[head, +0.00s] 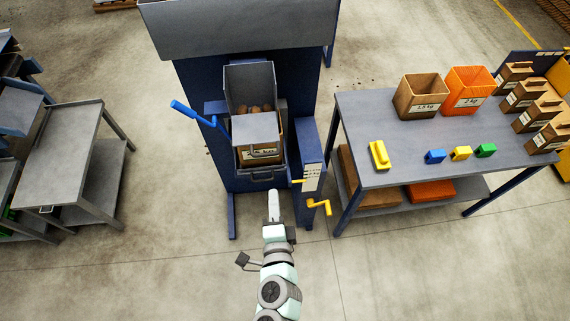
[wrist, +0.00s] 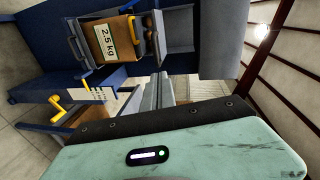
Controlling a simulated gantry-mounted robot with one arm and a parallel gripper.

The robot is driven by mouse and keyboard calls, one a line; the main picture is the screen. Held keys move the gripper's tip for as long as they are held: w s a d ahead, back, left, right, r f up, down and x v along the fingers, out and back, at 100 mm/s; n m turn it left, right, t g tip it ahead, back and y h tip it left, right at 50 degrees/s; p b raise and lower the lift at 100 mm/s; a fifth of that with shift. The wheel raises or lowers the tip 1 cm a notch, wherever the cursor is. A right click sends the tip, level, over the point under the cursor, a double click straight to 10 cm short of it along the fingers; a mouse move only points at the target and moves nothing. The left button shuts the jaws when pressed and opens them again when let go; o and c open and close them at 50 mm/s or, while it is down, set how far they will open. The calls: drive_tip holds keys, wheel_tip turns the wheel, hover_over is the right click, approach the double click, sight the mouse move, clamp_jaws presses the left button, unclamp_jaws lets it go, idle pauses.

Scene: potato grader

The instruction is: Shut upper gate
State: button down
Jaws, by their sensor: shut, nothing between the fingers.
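The blue grader (head: 192,100) stands ahead of me with a grey chute (head: 240,82) on its front. Potatoes (head: 250,108) show in the chute behind a grey plate (head: 256,127). A blue-handled lever (head: 185,109) sticks out at the left of the chute. Which of these parts is the upper gate, and how far it is open, I cannot tell for sure. A box labelled 2.5 kg (wrist: 104,38) sits below the plate, partly hidden in the head view. My gripper (head: 273,194) is shut and empty, below and in front of the box, apart from it.
A yellow crank (head: 319,207) and a blue post (head: 311,160) stand right of my gripper. A table (head: 385,115) with boxes and small coloured blocks is at the right. A grey cart (head: 60,140) stands at the left, with clear floor between it and the grader.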

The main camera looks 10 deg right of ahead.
approach(267, 155)
drive_tip(key=shift+y, duration=0.4)
drive_tip(key=w, duration=0.3)
drive_tip(key=w+f, duration=0.1)
drive_tip(key=w, duration=0.1)
drive_tip(key=shift+d+b, duration=0.2)
drive_tip(key=shift+b, duration=0.15)
drive_tip(key=shift+w+f, duration=0.2)
drive_tip(key=shift+w, duration=0.65)
drive_tip(key=shift+a, duration=0.1)
